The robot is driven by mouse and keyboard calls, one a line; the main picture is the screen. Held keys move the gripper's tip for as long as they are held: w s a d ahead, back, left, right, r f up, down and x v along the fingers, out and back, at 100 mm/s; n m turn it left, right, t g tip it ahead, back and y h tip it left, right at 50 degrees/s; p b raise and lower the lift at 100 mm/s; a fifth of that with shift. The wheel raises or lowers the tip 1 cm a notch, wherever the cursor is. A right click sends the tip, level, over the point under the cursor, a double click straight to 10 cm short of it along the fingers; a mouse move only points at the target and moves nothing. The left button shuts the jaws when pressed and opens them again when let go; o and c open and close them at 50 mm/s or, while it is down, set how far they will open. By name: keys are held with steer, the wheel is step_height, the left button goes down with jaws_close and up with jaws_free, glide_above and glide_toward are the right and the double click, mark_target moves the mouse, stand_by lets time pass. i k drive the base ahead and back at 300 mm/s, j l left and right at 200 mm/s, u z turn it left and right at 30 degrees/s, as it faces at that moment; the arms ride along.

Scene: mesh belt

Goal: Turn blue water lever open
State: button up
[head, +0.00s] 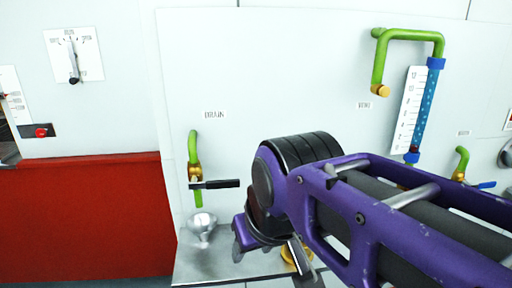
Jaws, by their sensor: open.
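The blue lever (485,185) is at the far right of the white panel, beside a brass valve on a green pipe (462,160). It lies close to horizontal and points right; its left end is partly hidden by my purple arm. My gripper (272,258) is at the lower middle, well left of the blue lever, pointing down with its fingers apart. I see nothing between the fingers. It is in front of the metal ledge, near a brass part (290,258) that it partly hides.
A black lever (215,184) sits on a green drain pipe (194,148) at left, above a metal funnel (202,226). A blue sight gauge (428,105) with a scale hangs at upper right. A red panel (80,215) and a selector switch (73,60) are at left.

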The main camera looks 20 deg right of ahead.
mark_target(492, 184)
steer(key=z, duration=2.4)
